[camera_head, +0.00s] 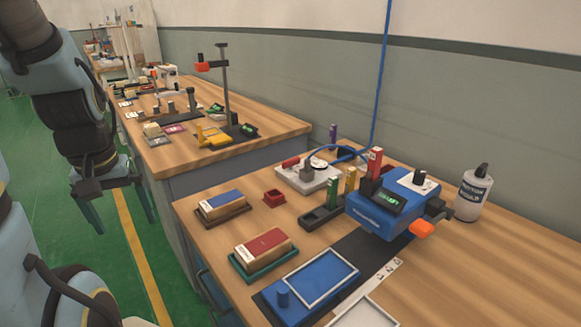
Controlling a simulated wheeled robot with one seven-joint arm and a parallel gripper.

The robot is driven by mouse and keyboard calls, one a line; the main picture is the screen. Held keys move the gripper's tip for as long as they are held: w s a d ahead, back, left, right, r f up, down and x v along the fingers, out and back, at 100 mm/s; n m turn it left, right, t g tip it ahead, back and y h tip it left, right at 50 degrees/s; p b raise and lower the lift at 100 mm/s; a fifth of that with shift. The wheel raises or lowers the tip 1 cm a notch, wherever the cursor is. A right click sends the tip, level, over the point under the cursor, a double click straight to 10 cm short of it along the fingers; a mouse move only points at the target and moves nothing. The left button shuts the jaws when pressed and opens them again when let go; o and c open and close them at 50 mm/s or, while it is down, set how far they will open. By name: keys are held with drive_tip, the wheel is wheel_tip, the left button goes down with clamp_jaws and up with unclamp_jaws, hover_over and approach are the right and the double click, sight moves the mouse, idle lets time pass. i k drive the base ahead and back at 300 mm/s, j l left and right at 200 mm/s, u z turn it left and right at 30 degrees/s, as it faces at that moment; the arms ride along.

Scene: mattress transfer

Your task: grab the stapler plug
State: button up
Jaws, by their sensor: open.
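My gripper (125,222) is at the left, hanging open and empty over the green floor, left of the bench and apart from everything on it. No thing is clearly a stapler plug at this size. Small upright blocks stand near the middle of the bench: a green one (332,192) in a dark holder (318,217), a yellow one (350,181) and a red one (374,162). A blue machine (372,214) with a small screen (390,201) and an orange knob (422,229) stands right of them.
A blue-topped box (221,203) and a red-topped box (263,250) sit in trays on the near bench (480,270). A blue fixture with a pale frame (318,276) lies in front. A white bottle (473,194) stands right. A second bench (165,158) stands behind. A blue cable (384,60) hangs down.

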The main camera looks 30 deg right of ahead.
sight(307, 166)
drive_tip(key=k+j+z, duration=0.1)
drive_tip(key=z, duration=0.2)
drive_tip(key=k+z, duration=0.1)
drive_tip(key=z, duration=0.25)
drive_tip(key=i+z, duration=0.2)
drive_tip(key=z, duration=0.25)
